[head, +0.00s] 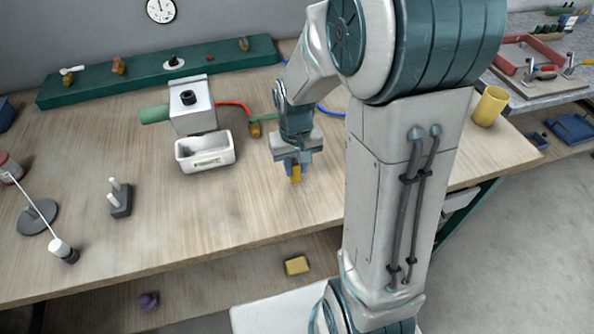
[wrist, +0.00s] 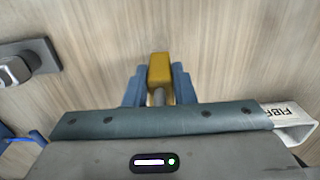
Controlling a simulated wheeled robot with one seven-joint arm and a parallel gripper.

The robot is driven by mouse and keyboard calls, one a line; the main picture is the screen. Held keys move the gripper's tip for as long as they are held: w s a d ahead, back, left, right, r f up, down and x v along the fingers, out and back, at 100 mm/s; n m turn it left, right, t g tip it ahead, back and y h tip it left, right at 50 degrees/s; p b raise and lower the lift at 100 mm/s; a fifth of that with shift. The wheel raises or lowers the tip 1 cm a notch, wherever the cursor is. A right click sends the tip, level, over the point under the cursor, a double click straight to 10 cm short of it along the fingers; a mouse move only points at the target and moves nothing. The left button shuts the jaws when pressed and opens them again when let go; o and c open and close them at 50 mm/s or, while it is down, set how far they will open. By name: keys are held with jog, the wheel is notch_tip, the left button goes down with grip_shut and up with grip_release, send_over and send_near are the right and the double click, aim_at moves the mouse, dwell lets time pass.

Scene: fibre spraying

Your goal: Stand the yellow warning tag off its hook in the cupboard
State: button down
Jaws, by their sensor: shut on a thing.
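My gripper (head: 294,165) is shut on a small yellow piece (head: 296,174), low over the wooden bench. In the wrist view the yellow piece (wrist: 160,70) is a block with a short grey shank, held between the blue fingers of my gripper (wrist: 159,88). I cannot tell for sure whether it is the warning tag, or whether it touches the bench. Another yellow block (head: 297,265) lies on the shelf below. I make out no hook with a tag on it and no cupboard.
On the bench (head: 255,215) stand a white machine (head: 192,107) with a white tray (head: 205,152), a dark two-peg block (head: 119,198) and a round stand (head: 37,217). A yellow cup (head: 489,106) is at the right. Bare wood lies left of and in front of my gripper.

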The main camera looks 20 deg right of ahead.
aim_at(296, 182)
jog(key=shift+f, duration=1.65)
jog(key=shift+f, duration=0.1)
jog(key=shift+f, duration=0.15)
jog(key=c, duration=1.2)
grip_release()
